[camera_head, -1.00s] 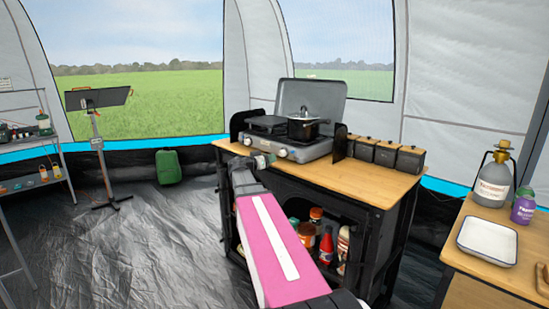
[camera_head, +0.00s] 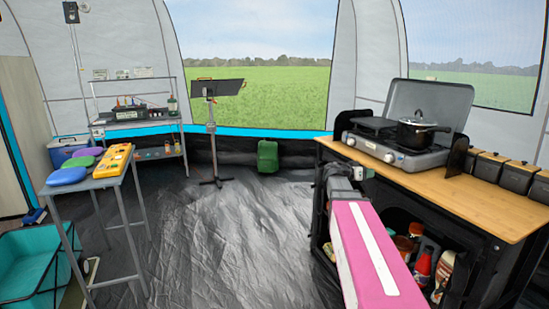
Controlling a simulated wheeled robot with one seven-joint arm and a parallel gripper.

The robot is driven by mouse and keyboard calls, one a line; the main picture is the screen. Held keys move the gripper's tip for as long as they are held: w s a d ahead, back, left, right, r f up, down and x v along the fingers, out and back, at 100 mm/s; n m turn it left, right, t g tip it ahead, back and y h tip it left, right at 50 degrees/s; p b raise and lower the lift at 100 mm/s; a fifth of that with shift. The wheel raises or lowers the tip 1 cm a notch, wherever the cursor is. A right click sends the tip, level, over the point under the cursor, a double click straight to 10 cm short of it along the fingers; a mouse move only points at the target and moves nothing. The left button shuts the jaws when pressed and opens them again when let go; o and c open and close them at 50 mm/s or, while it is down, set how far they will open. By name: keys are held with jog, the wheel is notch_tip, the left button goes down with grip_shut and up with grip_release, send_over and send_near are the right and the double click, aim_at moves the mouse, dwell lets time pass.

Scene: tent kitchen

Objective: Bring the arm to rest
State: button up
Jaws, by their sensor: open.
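My arm's pink link with a white stripe reaches forward from the bottom right of the head view. My gripper (camera_head: 362,172) shows small at its far end, in front of the stove cabinet (camera_head: 480,200) and just below the level of the stove. It is open, and I see nothing held in it. Its fingers are too small and partly covered by the arm to make out clearly.
The cabinet carries a camping stove (camera_head: 395,150) with a black pot (camera_head: 417,132). A stand (camera_head: 212,130) and green canister (camera_head: 267,157) are farther back. The middle floor is clear.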

jog(key=s+a+f+n+g+y, duration=0.3)
jog(key=s+a+f+n+y, duration=0.2)
jog(key=s+a+f, duration=0.5)
jog(key=s+a+f+n+g+y, duration=0.3)
jog(key=s+a+f+n+y, duration=0.2)
jog(key=s+a+f+y, duration=0.5)
jog(key=s+a+f, duration=0.1)
jog(key=a+f, duration=0.3)
jog(key=f, duration=0.5)
jog(key=shift+s+a, duration=0.25)
jog(key=shift+a, duration=0.1)
jog(key=shift+f, duration=0.1)
